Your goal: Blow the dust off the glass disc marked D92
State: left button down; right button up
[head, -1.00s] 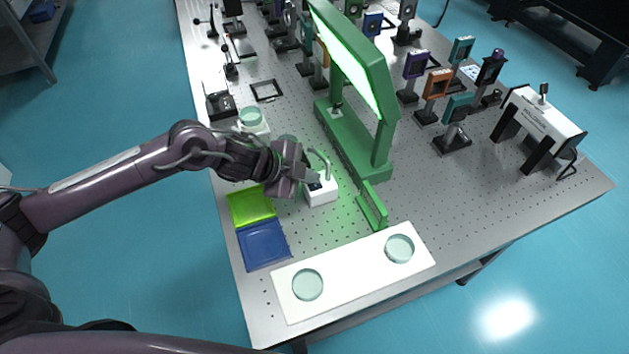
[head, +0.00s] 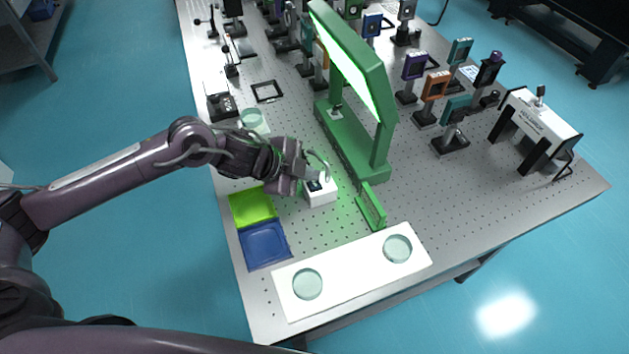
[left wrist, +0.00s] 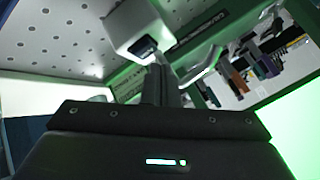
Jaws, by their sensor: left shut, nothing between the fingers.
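My left gripper (head: 308,180) is shut and empty, its fingertips at the small white box (head: 321,195). In the left wrist view the shut fingers (left wrist: 160,75) point at a dark button (left wrist: 144,47) on that box; I cannot tell whether they touch it. A curved pale tube (left wrist: 205,68) rises beside the button. Two clear glass discs (head: 308,284) (head: 398,248) lie on the white mat (head: 350,271). Another disc (head: 252,118) sits farther back on a pale stand. No D92 marking is readable. My right gripper is out of view.
A green frame with a glowing panel (head: 350,65) stands right of the gripper. A low green rack (head: 371,206) is nearby. Green (head: 252,207) and blue (head: 264,244) trays lie at the left edge. Mounted optics crowd the back; a white bridge-like unit (head: 538,118) stands right.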

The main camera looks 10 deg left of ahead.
aim_at(310, 185)
pick_arm(q)
notch_tip(310, 185, up, 5)
jog(key=p, duration=0.4)
jog(key=shift+p, duration=0.35)
dwell(0.5)
